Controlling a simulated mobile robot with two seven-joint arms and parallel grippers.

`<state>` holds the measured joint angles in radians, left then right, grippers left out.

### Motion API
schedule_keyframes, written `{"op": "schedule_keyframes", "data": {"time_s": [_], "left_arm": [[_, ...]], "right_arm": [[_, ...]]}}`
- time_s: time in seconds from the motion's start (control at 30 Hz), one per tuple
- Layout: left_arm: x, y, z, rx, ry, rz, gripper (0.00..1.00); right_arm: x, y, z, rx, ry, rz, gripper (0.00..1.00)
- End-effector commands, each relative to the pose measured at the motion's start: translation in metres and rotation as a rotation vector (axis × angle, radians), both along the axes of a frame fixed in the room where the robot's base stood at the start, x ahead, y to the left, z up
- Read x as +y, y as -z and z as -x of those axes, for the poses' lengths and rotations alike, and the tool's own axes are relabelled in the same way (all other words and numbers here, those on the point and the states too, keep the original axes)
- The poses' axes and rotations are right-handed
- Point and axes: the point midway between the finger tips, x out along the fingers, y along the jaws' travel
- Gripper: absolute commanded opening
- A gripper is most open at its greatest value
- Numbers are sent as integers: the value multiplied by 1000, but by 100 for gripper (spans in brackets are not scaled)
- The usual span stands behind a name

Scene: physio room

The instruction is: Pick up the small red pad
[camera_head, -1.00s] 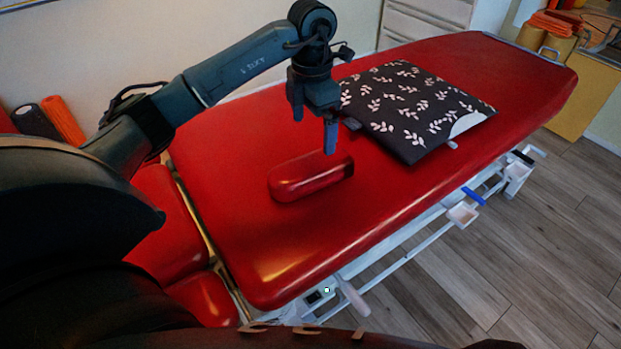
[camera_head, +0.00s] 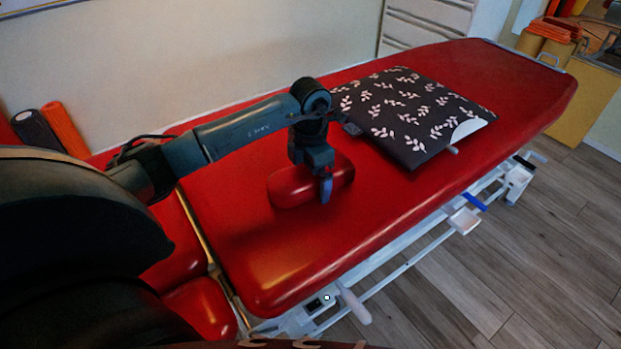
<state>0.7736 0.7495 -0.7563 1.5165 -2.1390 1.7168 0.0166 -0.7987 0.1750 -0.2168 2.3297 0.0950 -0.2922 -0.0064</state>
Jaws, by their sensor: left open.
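The small red pad (camera_head: 288,190) is a low, rounded block lying on the red top of the treatment table (camera_head: 400,215). It is the same red as the table top. My left gripper (camera_head: 313,180) is open and low over the pad's right half, pointing down. The near finger shows in front of the pad's near side; the far finger is mostly hidden behind the gripper body. I cannot tell whether the fingers touch the pad. The gripper hides part of the pad's middle. My right gripper is not in view.
A dark cushion with a white leaf pattern (camera_head: 410,110) lies on the table just right of my left gripper. A dark roll (camera_head: 38,130) and an orange roll (camera_head: 64,128) stand at the far left. The table's near part is clear.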

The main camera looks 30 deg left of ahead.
Motion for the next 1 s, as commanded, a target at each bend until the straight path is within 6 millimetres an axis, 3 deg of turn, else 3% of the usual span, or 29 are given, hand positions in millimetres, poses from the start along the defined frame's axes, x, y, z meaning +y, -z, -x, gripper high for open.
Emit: {"op": "schedule_keyframes", "data": {"time_s": [0.23,0.83,1.0], "left_arm": [[0,2,0,-2,0,1,98],[0,2,0,-1,1,0,49],[0,2,0,-2,0,0,48]], "right_arm": [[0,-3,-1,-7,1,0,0],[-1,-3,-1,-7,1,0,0],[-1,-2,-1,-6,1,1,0]]}}
